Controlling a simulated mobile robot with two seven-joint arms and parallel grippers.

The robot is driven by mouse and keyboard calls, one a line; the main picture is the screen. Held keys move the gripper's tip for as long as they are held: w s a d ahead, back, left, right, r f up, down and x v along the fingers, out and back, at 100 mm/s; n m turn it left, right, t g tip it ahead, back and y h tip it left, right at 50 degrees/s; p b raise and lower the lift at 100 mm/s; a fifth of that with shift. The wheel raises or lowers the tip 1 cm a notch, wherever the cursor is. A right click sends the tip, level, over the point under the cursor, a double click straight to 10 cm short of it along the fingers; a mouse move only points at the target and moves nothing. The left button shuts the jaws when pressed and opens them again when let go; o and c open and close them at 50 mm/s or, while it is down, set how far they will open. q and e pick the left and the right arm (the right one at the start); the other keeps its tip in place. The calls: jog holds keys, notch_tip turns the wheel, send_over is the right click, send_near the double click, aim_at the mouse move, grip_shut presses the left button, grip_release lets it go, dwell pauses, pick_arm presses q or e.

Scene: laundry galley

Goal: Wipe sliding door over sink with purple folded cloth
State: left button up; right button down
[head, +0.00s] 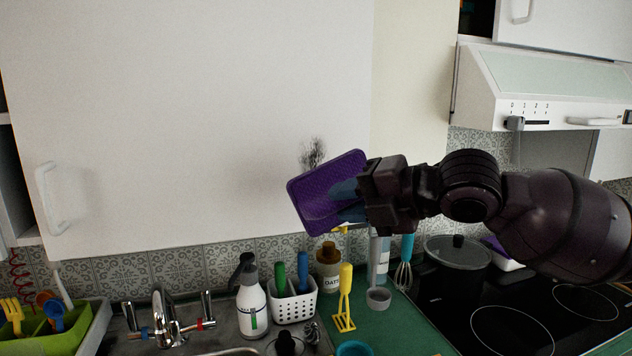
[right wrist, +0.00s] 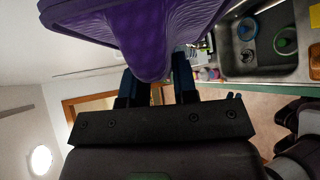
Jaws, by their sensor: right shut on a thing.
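The purple folded cloth (head: 322,196) is held up in front of the white sliding door (head: 190,120) over the sink (head: 235,350). My right gripper (head: 352,192) is shut on the cloth. In the right wrist view the cloth (right wrist: 150,25) fills the top, pinched between the fingers (right wrist: 158,88). A dark smudge (head: 313,152) shows on the door just above the cloth's upper edge; its lower part may be hidden by the cloth. I cannot tell whether the cloth touches the door. My left gripper is not in view.
Below the door stand a spray bottle (head: 251,300), a white utensil basket (head: 292,300), an oats jar (head: 328,268) and a faucet (head: 165,318). A cooktop with a dark pot (head: 456,268) is at right, under the range hood (head: 550,90). The door handle (head: 60,198) is at left.

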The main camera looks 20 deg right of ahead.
jog(key=shift+a+r+n, duration=0.15)
jog(key=shift+a+r, duration=0.05)
jog(key=shift+r, duration=0.25)
jog(key=shift+a+r+n, duration=0.15)
jog(key=shift+a+r, duration=0.05)
jog(key=shift+r, duration=0.25)
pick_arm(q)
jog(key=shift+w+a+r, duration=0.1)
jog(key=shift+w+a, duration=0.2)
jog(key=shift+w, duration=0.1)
pick_arm(e)
jog(key=shift+d, duration=0.1)
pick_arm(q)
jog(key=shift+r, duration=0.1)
